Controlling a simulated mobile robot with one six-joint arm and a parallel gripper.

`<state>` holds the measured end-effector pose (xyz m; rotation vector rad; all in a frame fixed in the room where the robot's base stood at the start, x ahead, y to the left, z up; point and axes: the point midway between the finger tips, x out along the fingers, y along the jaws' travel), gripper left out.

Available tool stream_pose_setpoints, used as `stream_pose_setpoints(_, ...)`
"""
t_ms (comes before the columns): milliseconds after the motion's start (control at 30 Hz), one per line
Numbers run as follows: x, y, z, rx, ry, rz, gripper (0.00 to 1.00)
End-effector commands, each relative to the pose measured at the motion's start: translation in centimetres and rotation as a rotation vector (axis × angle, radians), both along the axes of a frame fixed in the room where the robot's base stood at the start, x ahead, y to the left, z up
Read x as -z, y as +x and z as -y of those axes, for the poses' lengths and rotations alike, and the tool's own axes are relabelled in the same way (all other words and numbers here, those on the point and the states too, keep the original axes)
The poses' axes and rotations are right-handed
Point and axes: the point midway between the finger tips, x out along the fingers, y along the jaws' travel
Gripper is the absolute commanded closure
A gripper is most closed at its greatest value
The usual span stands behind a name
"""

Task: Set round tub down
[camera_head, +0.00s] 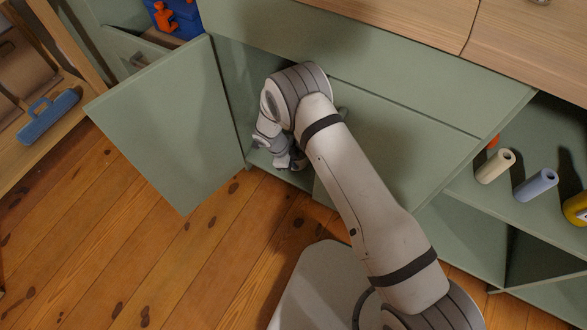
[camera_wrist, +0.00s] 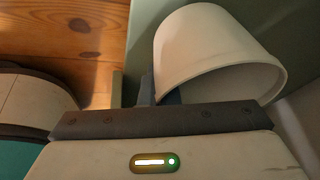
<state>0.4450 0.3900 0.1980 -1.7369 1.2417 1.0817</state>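The round tub (camera_wrist: 215,45) is a plain off-white cup-like tub in the wrist view, at the upper right. It looks tilted, with its open rim facing my gripper. My gripper (camera_wrist: 157,92) has one grey finger outside the tub's left wall and the other just inside the rim, so it appears shut on that wall. The fingertips are partly hidden. In the head view my wrist reaches into the open green cabinet (camera_head: 232,75), low near its floor. I cannot make out the tub there, and cannot tell whether it touches the cabinet floor.
The open cabinet door (camera_head: 165,125) stands left of my arm. A closed green front (camera_head: 400,145) is on the right. An open shelf (camera_head: 520,210) holds a cream cylinder (camera_head: 495,166) and a blue-grey cylinder (camera_head: 536,184). The wooden floor (camera_head: 170,260) is clear at lower left.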

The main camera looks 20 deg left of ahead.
Motion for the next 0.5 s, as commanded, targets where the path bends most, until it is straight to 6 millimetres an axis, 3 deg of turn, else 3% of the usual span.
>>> stream_pose_setpoints(267,3.5,0.0,0.1,0.0,-0.001,-0.001,1.0)
stream_pose_setpoints(500,3.5,0.0,0.1,0.001,-0.001,0.0,1.0)
